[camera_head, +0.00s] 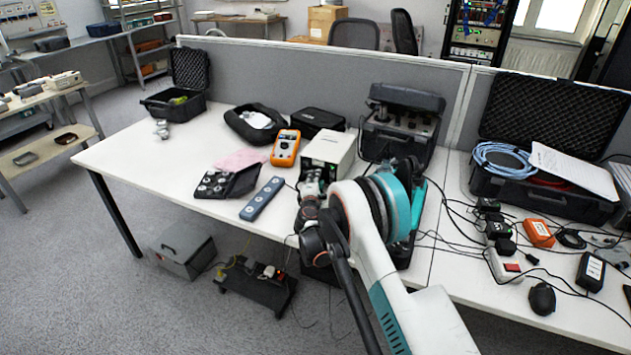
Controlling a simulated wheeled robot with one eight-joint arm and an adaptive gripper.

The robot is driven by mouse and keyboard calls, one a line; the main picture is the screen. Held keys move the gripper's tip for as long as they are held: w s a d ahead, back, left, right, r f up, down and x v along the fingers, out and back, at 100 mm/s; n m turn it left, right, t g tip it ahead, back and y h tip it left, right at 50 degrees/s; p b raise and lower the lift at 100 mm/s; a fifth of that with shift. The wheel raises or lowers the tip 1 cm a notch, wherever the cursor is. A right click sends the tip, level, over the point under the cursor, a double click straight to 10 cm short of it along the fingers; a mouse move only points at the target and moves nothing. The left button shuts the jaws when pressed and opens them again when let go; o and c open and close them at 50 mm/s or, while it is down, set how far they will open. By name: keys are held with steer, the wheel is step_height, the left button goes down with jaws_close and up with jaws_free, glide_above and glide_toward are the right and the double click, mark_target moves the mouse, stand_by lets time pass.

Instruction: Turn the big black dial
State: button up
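I cannot make out a big black dial for certain. A white box instrument (330,151) stands on the white table (160,165), and its lower front is hidden behind my gripper. A black case (398,137) with a raised lid stands behind and to the right; small knob-like parts show on its top panel, too small to tell apart. My gripper (311,182) is directly in front of the white box, close to its front face. My arm covers the table to the right of it. Whether the fingers touch anything, or are open or shut, does not show.
An orange multimeter (285,148), a grey-blue strip (262,199) and a black case of round parts (228,182) lie left of my gripper. A grey partition (270,75) runs behind. Cables and an open case (545,196) crowd the right. The table's left part is mostly clear.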

steer(key=shift+f+m+t, duration=0.15)
steer(key=shift+m+t, duration=0.35)
steer(key=shift+m, duration=0.9)
steer(key=o, duration=0.8)
steer(key=shift+s, duration=0.15)
steer(key=s, duration=1.1)
steer(key=shift+s, duration=0.4)
